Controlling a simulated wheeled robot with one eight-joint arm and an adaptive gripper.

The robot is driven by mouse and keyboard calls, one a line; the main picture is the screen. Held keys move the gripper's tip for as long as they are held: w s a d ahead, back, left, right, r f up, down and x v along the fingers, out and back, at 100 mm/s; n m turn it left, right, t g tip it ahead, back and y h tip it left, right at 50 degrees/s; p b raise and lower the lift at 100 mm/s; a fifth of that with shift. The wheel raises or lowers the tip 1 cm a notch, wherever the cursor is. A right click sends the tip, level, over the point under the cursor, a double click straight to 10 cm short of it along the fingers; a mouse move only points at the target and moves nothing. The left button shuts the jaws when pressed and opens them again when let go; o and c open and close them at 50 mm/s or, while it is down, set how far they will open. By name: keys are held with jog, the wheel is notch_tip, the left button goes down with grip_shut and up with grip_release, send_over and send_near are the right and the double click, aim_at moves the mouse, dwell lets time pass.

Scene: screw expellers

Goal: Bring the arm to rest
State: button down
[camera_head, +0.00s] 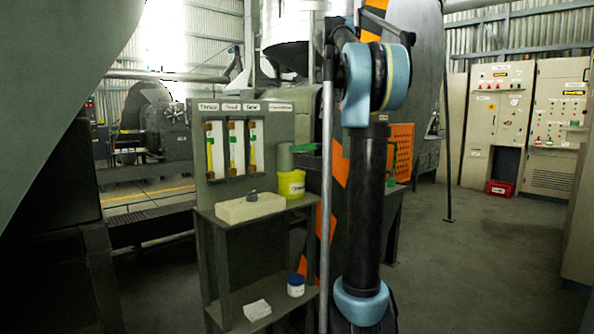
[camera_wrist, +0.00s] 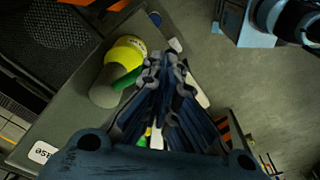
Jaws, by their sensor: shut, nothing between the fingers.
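My gripper (camera_wrist: 163,62) shows in the wrist view with its dark fingers drawn together and nothing between them. It hangs over the grey stand, beside a yellow pot (camera_wrist: 127,50) and a grey-green cylinder (camera_wrist: 108,86). My arm (camera_head: 365,205) rises upright in the head view, right of the stand, and bends at a blue joint near the top. My gripper cannot be made out in the head view.
The stand (camera_head: 215,218) has gauges on its back panel, a pale block (camera_head: 249,207), the yellow pot (camera_head: 291,184), and below a blue-lidded jar (camera_head: 296,285) and white cloth (camera_head: 257,310). A thin post stands left of my arm.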

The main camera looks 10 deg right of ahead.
jog(key=s+a+f+m, duration=0.1)
jog(key=s+f+m, duration=0.4)
jog(key=s+f, duration=0.6)
jog(key=s+a+f+m+t, duration=0.1)
jog(key=s+f+m, duration=0.4)
jog(key=s+f, duration=0.6)
jog(key=s+a+f+m+t+h, duration=0.1)
jog(key=s+f+m, duration=0.4)
jog(key=f, duration=2.2)
jog(key=s, duration=0.6)
jog(key=shift+s+a+f, duration=0.15)
jog(key=shift+s+f, duration=0.2)
jog(key=shift+s, duration=0.05)
